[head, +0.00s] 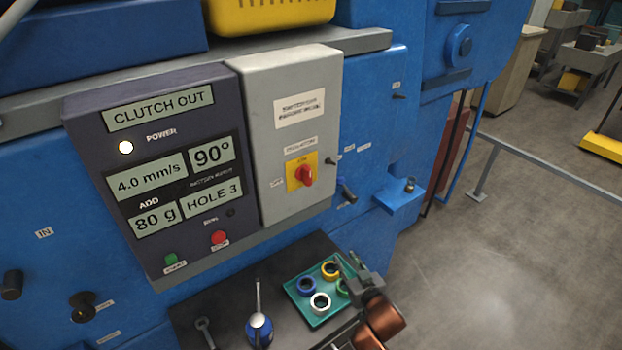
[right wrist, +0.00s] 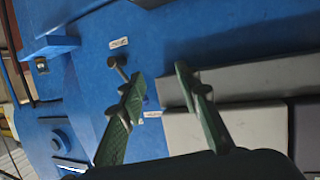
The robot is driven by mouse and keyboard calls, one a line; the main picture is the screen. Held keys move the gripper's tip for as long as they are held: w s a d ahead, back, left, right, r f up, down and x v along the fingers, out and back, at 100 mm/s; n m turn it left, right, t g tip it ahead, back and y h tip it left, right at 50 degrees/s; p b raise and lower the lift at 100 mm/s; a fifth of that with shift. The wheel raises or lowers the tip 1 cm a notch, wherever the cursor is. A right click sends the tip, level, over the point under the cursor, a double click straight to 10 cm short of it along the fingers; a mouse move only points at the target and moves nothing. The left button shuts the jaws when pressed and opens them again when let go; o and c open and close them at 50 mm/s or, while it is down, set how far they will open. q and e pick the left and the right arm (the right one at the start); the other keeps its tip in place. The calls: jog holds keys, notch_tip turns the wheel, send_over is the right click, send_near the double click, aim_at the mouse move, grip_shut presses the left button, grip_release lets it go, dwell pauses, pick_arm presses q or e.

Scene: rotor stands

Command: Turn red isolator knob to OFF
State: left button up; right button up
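The red isolator knob (head: 305,175) sits on a yellow plate (head: 293,165) on the front of a light grey box (head: 290,90). Its handle looks close to upright, slightly tilted; the small labels around it are too small to read surely. My right gripper (head: 350,268) is below and to the right of the knob, apart from it, over the edge of a teal tray. In the right wrist view its two green-padded fingers (right wrist: 158,80) are spread with nothing held between them. The grey box (right wrist: 250,130) shows at lower right there, but the knob does not. My left gripper is out of view.
A dark display panel (head: 150,160) adjoins the grey box on the left, with green and red buttons. The teal tray (head: 300,308) holds several coloured rings. A blue-based tool (head: 259,328) stands left of it. A small blue bracket (head: 400,195) juts out at right.

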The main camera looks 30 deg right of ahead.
jog(key=w+a+r+t+y, duration=0.1)
jog(key=w+r+t, duration=0.4)
jog(key=r, duration=0.8)
jog(key=n+t+y, duration=0.3)
jog(key=t+y, duration=0.1)
send_near(310, 174)
jog(key=x, duration=0.2)
jog(key=p+x, duration=0.2)
jog(key=x, duration=0.5)
jog(key=shift+r, duration=0.1)
jog(key=shift+w, duration=0.35)
grip_shut()
